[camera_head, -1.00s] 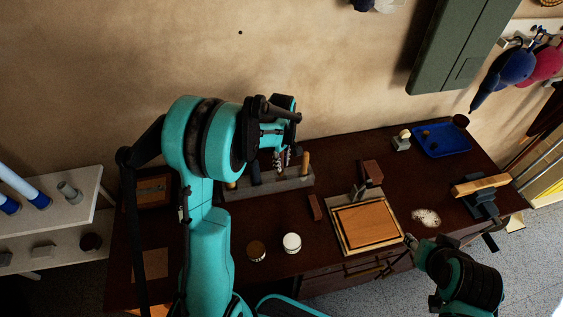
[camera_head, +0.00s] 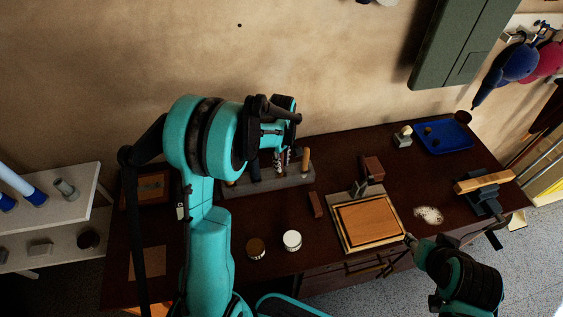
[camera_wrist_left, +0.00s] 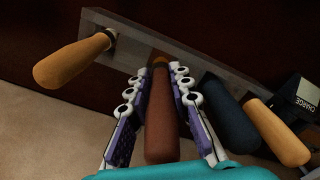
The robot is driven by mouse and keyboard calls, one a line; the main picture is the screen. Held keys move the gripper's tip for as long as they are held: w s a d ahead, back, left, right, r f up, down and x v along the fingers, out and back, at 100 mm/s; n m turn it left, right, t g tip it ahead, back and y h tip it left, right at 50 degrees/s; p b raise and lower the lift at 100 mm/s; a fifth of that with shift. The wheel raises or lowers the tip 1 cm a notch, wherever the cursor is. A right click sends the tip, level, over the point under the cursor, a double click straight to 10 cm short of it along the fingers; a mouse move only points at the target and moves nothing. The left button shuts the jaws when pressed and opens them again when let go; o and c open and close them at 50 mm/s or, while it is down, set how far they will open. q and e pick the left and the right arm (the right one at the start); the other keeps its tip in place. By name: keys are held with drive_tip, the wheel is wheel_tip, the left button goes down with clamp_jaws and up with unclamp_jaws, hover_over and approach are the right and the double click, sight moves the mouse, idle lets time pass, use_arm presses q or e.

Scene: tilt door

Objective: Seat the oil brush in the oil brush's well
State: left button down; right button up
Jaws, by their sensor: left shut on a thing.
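In the left wrist view my left gripper (camera_wrist_left: 161,100) is shut on a reddish-brown handle (camera_wrist_left: 162,125), which I take to be the oil brush. Its far end, with a dark collar, meets the grey rack (camera_wrist_left: 200,68). I cannot tell whether it sits inside the oil brush's well or only above it, as the opening is hidden. In the head view the left gripper (camera_head: 281,160) is over the rack (camera_head: 285,180), partly behind my arm. My right gripper (camera_head: 410,239) is low at the right; its fingers are too small to judge.
An orange handle (camera_wrist_left: 72,60), a dark blue handle (camera_wrist_left: 228,112) and another orange handle (camera_wrist_left: 277,132) stand in the rack beside the gripper. A wooden board (camera_head: 367,222), two jars and a blue tray (camera_head: 445,137) are on the dark table.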

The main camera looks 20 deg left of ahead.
use_arm(q)
drive_tip(key=shift+f+b, duration=1.45)
drive_tip(key=shift+f, duration=0.35)
drive_tip(key=c, duration=1.3)
unclamp_jaws()
wheel_tip(320, 180, up, 12)
